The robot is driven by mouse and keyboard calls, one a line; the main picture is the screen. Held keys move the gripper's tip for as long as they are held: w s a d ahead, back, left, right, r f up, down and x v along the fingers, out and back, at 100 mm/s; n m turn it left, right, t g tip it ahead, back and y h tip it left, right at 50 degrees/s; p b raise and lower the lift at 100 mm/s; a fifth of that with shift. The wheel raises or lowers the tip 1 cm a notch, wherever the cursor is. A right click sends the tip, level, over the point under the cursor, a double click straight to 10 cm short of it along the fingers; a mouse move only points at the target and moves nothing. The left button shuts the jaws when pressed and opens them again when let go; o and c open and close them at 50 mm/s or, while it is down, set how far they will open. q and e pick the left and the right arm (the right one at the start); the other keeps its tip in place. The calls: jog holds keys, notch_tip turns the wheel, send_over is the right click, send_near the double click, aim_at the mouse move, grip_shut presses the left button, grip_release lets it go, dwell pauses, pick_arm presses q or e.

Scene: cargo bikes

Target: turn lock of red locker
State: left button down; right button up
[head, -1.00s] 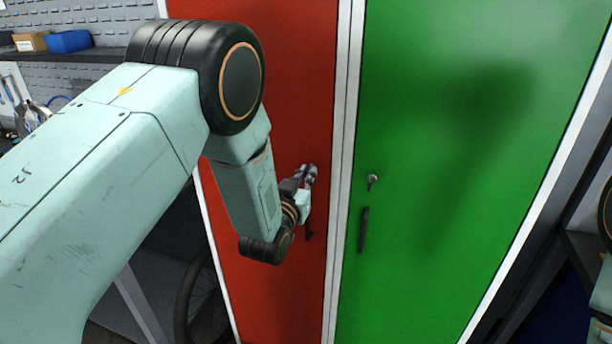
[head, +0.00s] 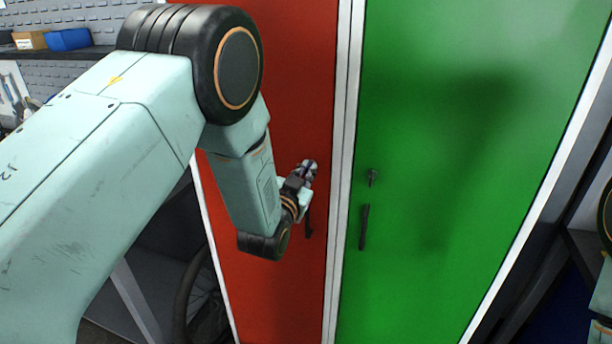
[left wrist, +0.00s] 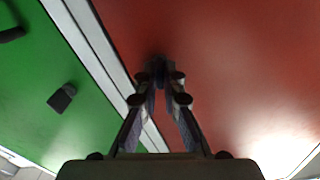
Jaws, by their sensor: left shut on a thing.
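The red locker (head: 285,95) has a tall red door left of the white frame post; it fills the right of the left wrist view (left wrist: 230,70). My left gripper (head: 309,167) is at the door near its right edge, above the dark handle (head: 309,221). In the left wrist view the left gripper's fingertips (left wrist: 157,72) come together against the red door, shut on a small dark thing at the lock's place. The lock itself is mostly hidden by the fingers. My right gripper is in neither current view.
A green locker (head: 450,130) stands right of the red one, with its own key lock (head: 372,177) and dark handle (head: 364,227). A workbench shelf with a blue bin (head: 70,39) is at the far left. A bicycle wheel (head: 203,300) is at lower left.

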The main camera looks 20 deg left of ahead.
pick_arm(q)
jog(key=shift+d+f+m+b, duration=0.1)
jog(key=shift+m+b, duration=1.65)
jog(key=shift+m, duration=1.9)
jog(key=shift+f+m+b, duration=0.1)
jog(key=shift+m+b, duration=1.6)
jog(key=shift+m, duration=1.95)
jog(key=shift+r, duration=0.1)
jog(key=c, duration=1.5)
grip_release()
jog(key=shift+s, duration=0.1)
jog(key=s, duration=1.2)
jog(key=shift+a, duration=0.2)
